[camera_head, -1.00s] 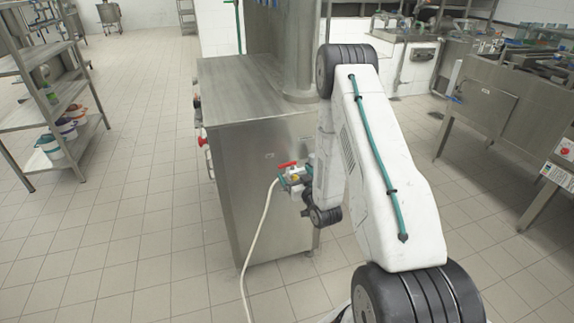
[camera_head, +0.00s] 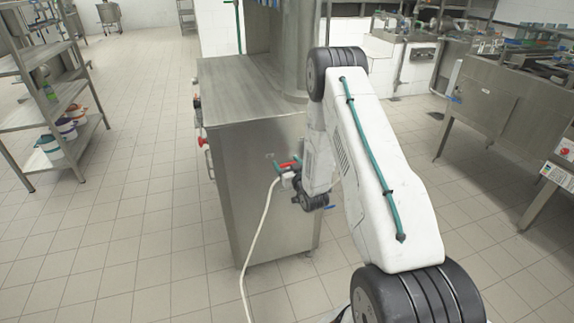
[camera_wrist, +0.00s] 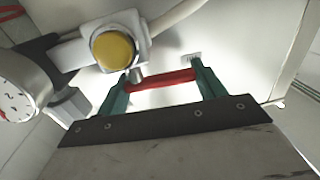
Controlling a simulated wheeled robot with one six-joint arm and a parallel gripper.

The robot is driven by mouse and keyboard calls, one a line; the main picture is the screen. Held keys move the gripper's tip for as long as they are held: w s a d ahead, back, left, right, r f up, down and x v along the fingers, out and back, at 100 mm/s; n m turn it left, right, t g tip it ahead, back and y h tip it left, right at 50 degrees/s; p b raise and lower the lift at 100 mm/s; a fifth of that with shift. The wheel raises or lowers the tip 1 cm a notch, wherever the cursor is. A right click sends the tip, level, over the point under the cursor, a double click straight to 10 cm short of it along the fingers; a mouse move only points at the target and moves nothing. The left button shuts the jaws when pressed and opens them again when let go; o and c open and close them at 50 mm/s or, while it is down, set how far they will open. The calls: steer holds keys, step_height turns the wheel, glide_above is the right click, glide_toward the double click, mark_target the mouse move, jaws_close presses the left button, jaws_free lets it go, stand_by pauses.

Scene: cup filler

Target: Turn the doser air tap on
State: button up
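The doser air tap's red handle (camera_head: 288,165) is on the side panel of the steel machine. In the wrist view, the red handle (camera_wrist: 162,79) lies crosswise between the two green fingers of my gripper (camera_wrist: 162,72). The fingers stand wide apart, one near each end of the handle. I cannot tell whether they touch it. In the head view, my gripper (camera_head: 284,158) is at the tap, partly hidden by the tap and my wrist. The tap's body is mostly hidden there.
A white hose (camera_head: 262,222) hangs from the tap fitting to the floor. A yellow round part (camera_wrist: 115,50) and a white dial gauge (camera_wrist: 16,94) sit left of the handle in the wrist view. The steel cabinet (camera_head: 258,215) stands close in front; open floor lies left.

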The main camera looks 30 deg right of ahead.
steer(key=shift+w+a+m+h, duration=0.15)
steer(key=shift+m+h, duration=0.35)
steer(key=shift+h, duration=0.3)
steer(key=shift+m+g+h, duration=0.3)
steer(key=shift+h, duration=0.1)
steer(key=shift+d, duration=0.2)
steer(key=o, duration=1)
steer(key=shift+v, duration=3.9)
